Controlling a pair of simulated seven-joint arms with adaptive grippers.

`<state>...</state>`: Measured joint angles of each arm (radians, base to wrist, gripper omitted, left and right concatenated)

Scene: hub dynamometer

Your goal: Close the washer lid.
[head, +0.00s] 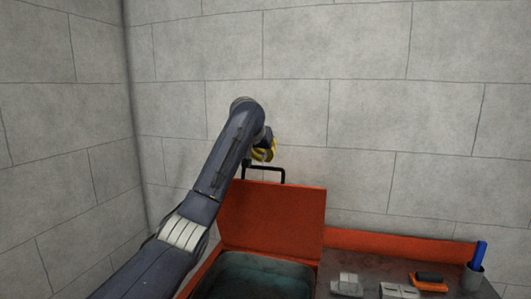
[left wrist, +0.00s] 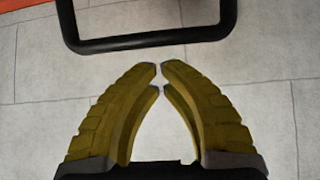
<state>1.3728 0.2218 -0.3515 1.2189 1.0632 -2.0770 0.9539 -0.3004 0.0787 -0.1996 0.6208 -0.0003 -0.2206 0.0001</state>
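The orange washer lid (head: 272,215) stands raised, tilted up at the back of the washer's open basin (head: 258,275). A black bar handle (head: 284,174) rises from the lid's top edge. My left gripper (head: 264,152) is above and just beside the handle, near the wall. In the left wrist view its yellow fingers (left wrist: 159,75) curve in with their tips almost meeting and nothing between them. The handle (left wrist: 150,42) lies just beyond the fingertips there, apart from them. My right gripper is in neither view.
A grey bench top with an orange back edge (head: 400,246) lies right of the washer. It holds grey blocks (head: 349,283), an orange-and-black tool (head: 429,281) and a cup (head: 472,277) with a blue item. A tiled wall (head: 370,110) stands close behind.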

